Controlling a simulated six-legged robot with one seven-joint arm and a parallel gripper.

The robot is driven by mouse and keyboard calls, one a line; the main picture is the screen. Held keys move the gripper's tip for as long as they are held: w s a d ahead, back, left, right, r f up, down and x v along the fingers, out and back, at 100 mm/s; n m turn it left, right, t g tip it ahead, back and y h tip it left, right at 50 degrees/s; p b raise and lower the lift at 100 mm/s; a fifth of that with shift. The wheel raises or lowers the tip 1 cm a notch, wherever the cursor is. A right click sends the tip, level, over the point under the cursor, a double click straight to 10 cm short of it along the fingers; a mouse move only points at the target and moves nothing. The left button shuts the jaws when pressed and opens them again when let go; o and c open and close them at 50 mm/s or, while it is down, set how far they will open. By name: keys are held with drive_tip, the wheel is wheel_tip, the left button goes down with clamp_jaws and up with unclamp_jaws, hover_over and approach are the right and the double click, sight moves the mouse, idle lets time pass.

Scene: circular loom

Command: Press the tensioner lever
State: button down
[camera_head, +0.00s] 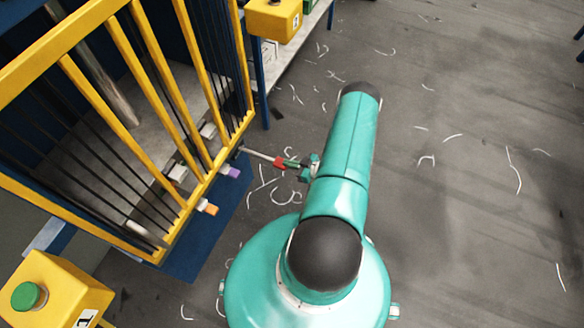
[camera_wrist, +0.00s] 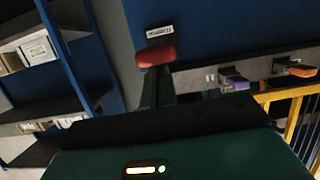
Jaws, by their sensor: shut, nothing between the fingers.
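The tensioner lever appears to be the thin rod with a red knob (camera_head: 280,163) that sticks out from the right side of the yellow-framed loom. The red knob also shows in the wrist view (camera_wrist: 155,54), below a small white label on a blue panel. My gripper (camera_head: 292,165) is shut, with its fingertips right at the knob's outer end. In the wrist view the dark green fingers (camera_wrist: 157,84) reach up to just under the knob and hold nothing. I cannot tell whether they touch it. The lever's rod is hidden behind the knob in the wrist view.
Purple (camera_head: 231,172) and orange (camera_head: 207,207) levers stick out beside the red one. The yellow loom guard (camera_head: 190,200) stands left. A yellow box with a green button (camera_head: 30,296) is at lower left. Shelves (camera_wrist: 45,75) stand left in the wrist view. The floor right is open, with thread scraps.

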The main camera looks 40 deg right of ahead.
drive_tip(key=f+v, duration=0.1)
drive_tip(key=v, duration=0.8)
drive_tip(key=shift+s+d, duration=0.25)
drive_tip(key=shift+s, duration=0.2)
drive_tip(key=shift+r, duration=0.15)
drive_tip(key=shift+r, duration=0.1)
